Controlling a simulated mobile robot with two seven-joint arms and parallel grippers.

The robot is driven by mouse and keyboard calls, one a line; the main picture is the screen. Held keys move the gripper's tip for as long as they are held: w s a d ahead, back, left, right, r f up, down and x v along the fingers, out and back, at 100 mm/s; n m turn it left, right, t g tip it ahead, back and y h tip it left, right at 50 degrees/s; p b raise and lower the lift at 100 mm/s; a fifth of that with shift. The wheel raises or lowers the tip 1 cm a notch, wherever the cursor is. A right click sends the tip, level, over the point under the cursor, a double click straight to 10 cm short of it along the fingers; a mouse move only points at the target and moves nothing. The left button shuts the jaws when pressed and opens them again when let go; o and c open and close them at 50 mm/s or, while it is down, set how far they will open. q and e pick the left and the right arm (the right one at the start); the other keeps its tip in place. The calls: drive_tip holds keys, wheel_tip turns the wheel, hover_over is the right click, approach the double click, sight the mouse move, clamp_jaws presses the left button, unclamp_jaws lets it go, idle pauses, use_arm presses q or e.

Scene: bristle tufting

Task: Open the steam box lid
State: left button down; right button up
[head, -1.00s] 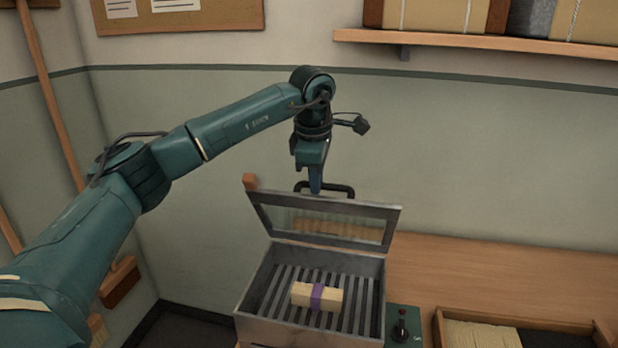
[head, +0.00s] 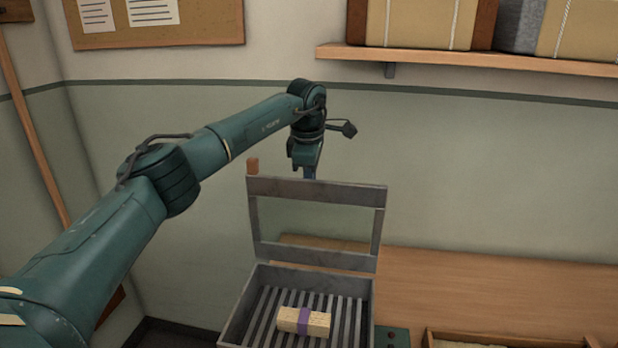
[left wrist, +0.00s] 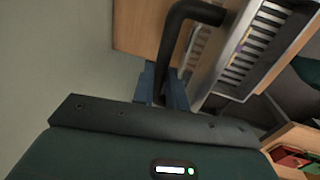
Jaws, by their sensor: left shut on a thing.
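The steam box (head: 245,310) stands on the bench with its lid (head: 317,187) raised to about upright. The lid has a grey metal frame around a see-through window. Its dark handle (left wrist: 181,38) shows in the left wrist view and is hidden behind the lid in the head view. My left gripper (head: 311,174) is at the lid's top edge, on the far side. Its blue fingers (left wrist: 160,88) are shut on the handle. Inside the box, a pale bundle with a purple band (head: 303,321) lies on the slatted rack (head: 270,303). My right gripper is not in view.
A wooden tray (head: 520,340) is partly in view at the bottom right. A wall shelf (head: 470,60) with boxes is above. The wall stands close behind the lid.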

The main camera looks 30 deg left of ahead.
use_arm(q)
drive_tip(key=shift+s+f, duration=0.15)
drive_tip(key=shift+f, duration=0.3)
drive_tip(key=c, duration=1.4)
unclamp_jaws()
drive_tip(key=shift+w, duration=0.2)
drive_tip(key=shift+r, duration=0.15)
drive_tip(key=shift+r, duration=0.1)
drive_tip(key=b+v, duration=0.1)
drive_tip(key=v, duration=1.2)
